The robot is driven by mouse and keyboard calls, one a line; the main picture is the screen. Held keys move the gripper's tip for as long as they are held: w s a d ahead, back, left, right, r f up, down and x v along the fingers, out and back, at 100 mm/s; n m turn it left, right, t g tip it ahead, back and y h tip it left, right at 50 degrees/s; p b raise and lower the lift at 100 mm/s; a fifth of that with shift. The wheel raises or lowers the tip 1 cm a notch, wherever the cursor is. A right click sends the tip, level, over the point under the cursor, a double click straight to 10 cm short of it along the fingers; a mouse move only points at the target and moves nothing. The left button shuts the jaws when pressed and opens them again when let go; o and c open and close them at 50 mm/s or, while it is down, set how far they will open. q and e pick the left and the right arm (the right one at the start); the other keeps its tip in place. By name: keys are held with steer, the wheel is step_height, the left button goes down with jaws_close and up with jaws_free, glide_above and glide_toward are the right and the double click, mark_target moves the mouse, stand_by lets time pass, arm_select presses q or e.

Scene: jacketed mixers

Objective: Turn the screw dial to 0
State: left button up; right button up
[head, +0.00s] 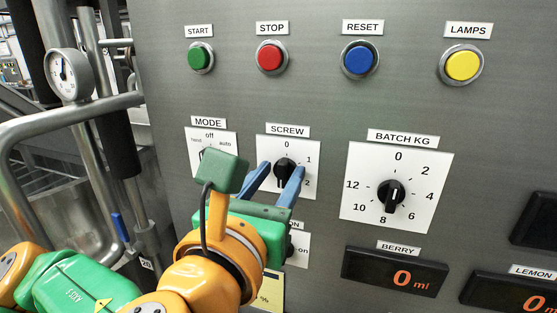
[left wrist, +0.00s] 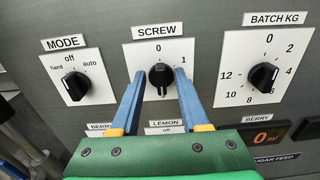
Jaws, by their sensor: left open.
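The screw dial (head: 285,170) is a black knob on a white plate marked 0, 1 and 2, under the SCREW label. It also shows in the left wrist view (left wrist: 160,76), with the 0 above it and the 1 at upper right. I cannot clearly tell which mark its pointer faces. My left gripper (head: 278,174) is open, its two blue fingers either side of the knob. In the left wrist view the fingers (left wrist: 160,80) show gaps to the knob on both sides. My right gripper is not in view.
The mode dial (left wrist: 75,83) is left of the screw dial, and the batch dial (head: 391,196) is to the right. Start, stop, reset and lamps buttons (head: 270,57) line the top. A berry display (head: 396,277) is lower right. Pipes and a gauge (head: 69,75) stand left.

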arm_select(q)
steer(key=shift+w+d+f, duration=0.15)
steer(key=shift+w, duration=0.2)
steer(key=shift+s, duration=0.2)
jaws_close()
